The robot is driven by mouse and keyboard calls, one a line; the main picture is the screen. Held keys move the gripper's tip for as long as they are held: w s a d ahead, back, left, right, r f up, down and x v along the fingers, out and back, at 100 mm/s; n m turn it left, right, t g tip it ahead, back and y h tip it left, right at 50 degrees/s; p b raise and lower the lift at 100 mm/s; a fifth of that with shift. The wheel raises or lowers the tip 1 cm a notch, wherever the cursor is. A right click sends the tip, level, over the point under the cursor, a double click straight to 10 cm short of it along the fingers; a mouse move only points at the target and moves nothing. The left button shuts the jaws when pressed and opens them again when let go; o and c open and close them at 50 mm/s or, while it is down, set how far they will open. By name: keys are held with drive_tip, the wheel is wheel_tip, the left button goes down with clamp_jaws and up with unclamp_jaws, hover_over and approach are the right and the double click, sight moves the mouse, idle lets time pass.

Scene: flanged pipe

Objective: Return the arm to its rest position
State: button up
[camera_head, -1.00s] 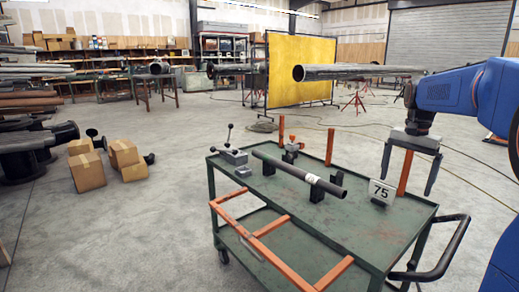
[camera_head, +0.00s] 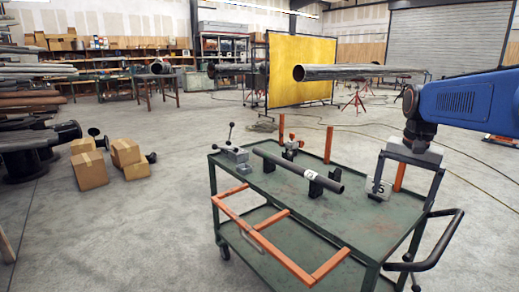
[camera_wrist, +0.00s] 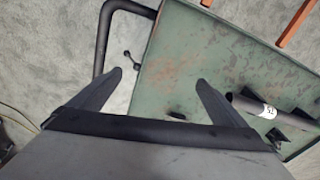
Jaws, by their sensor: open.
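My gripper (camera_head: 406,194) hangs from my blue arm above the right end of the green cart, with its two fingers pointing down, spread apart and with nothing held between them. In the wrist view my gripper (camera_wrist: 158,78) also shows open and empty over the cart's corner. A dark pipe (camera_head: 290,165) with a white label rests on black supports on the cart top (camera_head: 350,213), to the left of my gripper. The pipe (camera_wrist: 244,103) shows at the right of the wrist view, apart from the fingers.
Orange posts (camera_head: 329,145) rise from the cart's far edge. A black handle (camera_head: 440,240) sticks out at the cart's right. Cardboard boxes (camera_head: 90,170) stand on the floor at left.

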drive_tip(key=s+a+f+n+t, duration=0.1)
drive_tip(key=s+a+f+n, duration=0.1)
drive_tip(key=s, duration=0.5)
drive_tip(key=s+a+f+n+t, duration=0.1)
drive_tip(key=s+a+f+n, duration=0.2)
drive_tip(key=s+f, duration=0.3)
drive_tip(key=s+a+f+n+t, duration=0.1)
drive_tip(key=s+a+f+n, duration=0.2)
drive_tip(key=s, duration=0.7)
drive_tip(key=shift+a+f+t, duration=0.3)
drive_tip(key=shift+a+f, duration=0.6)
drive_tip(key=shift+a, duration=0.2)
